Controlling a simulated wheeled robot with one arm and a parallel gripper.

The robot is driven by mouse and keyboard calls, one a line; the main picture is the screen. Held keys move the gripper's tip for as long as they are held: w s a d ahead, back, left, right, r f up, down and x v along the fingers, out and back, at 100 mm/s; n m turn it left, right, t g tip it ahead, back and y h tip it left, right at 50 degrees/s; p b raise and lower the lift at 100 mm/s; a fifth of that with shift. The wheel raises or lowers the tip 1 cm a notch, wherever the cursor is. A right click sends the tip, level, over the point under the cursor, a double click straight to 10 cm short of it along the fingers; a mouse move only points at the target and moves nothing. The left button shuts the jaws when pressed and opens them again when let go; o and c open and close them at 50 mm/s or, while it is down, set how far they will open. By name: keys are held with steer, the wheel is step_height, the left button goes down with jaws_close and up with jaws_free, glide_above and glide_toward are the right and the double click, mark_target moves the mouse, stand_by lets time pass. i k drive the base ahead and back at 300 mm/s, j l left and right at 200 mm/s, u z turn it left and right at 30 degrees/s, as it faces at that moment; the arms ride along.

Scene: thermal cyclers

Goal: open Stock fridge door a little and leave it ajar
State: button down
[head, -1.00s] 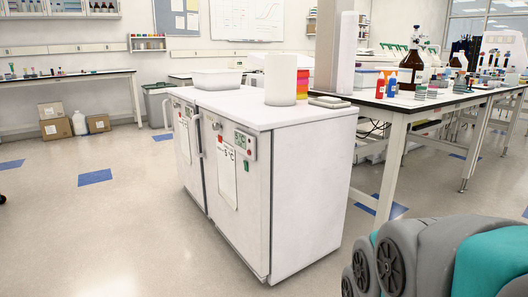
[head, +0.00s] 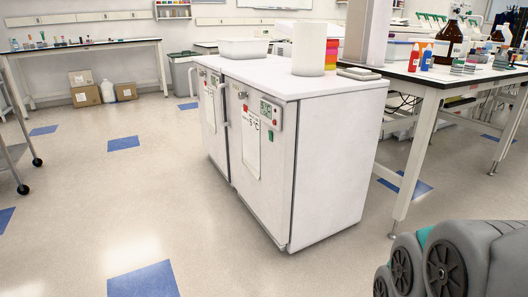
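Two white under-counter fridges stand side by side, the near one (head: 262,185) and the far one (head: 212,145). Both doors look shut. Each front carries a paper sheet; the near sheet (head: 246,145) shows a temperature, but I cannot read which unit is the Stock fridge. My gripper is not in view; only my grey and teal arm shows at lower right.
A white tub (head: 243,48), a white cylinder (head: 308,48) and a colourful stack (head: 332,56) stand on the fridge top. A lab bench (head: 430,82) is at right. A wheeled cart (head: 14,165) is at the left edge. The floor before the doors is clear.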

mark_target(262, 169)
steer(key=i+j+u, duration=0.45)
steer(key=i+j, duration=1.65)
steer(key=j, duration=0.1)
